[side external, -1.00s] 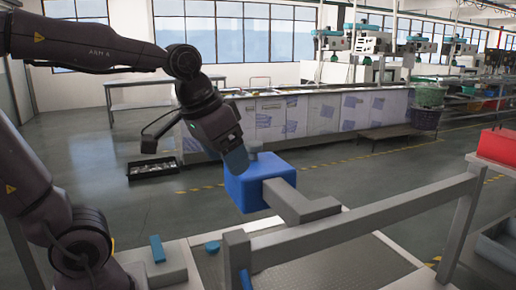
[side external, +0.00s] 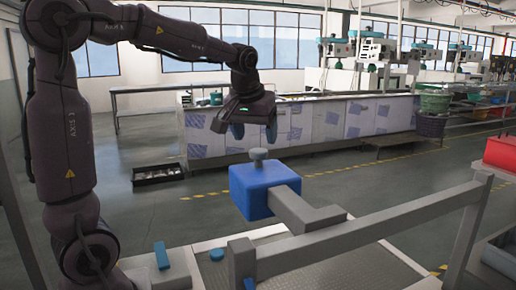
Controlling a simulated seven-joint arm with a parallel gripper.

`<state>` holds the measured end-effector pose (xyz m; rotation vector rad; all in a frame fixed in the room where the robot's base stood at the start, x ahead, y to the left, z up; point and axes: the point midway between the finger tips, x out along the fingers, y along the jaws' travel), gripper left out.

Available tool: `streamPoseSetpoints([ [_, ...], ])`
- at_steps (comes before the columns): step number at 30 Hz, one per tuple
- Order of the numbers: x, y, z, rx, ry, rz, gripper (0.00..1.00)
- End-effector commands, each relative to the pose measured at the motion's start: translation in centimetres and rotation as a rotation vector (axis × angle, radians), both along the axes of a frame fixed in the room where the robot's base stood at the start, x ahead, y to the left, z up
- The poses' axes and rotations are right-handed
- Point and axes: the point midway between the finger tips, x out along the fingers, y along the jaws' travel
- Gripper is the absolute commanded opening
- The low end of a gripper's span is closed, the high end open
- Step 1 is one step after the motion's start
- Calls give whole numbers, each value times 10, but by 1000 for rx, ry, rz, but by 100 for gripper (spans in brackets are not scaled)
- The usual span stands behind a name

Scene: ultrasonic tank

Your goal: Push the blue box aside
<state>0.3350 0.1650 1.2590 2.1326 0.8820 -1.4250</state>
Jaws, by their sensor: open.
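The blue box (side external: 250,193) sits left of centre in the side view, with a grey knob (side external: 259,158) on top. A grey L-shaped bar (side external: 300,208) meets its right side. My gripper (side external: 254,133) is above the box and knob in the picture, fingers pointing down. Its two blue-grey fingertips are apart with nothing between them. A visible gap separates them from the knob. The box's underside and far side are hidden.
A grey railing (side external: 375,232) runs across the front right, near the bar. A small blue block (side external: 161,255) and a blue disc (side external: 217,254) are at the lower left. A red bin (side external: 502,153) stands at the right edge. Open floor lies behind the box.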

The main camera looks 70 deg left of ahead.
Motion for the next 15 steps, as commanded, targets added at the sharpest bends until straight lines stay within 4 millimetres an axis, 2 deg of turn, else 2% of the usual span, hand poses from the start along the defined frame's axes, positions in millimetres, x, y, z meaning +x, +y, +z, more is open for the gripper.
streamPoseSetpoints([
  [1, 2, 3, -11, -2, 5, 2, 71],
  [6, 9, 9, -32, -1, 3, 0, 71],
  [15, 13, 12, -42, 0, -1, -1, 71],
])
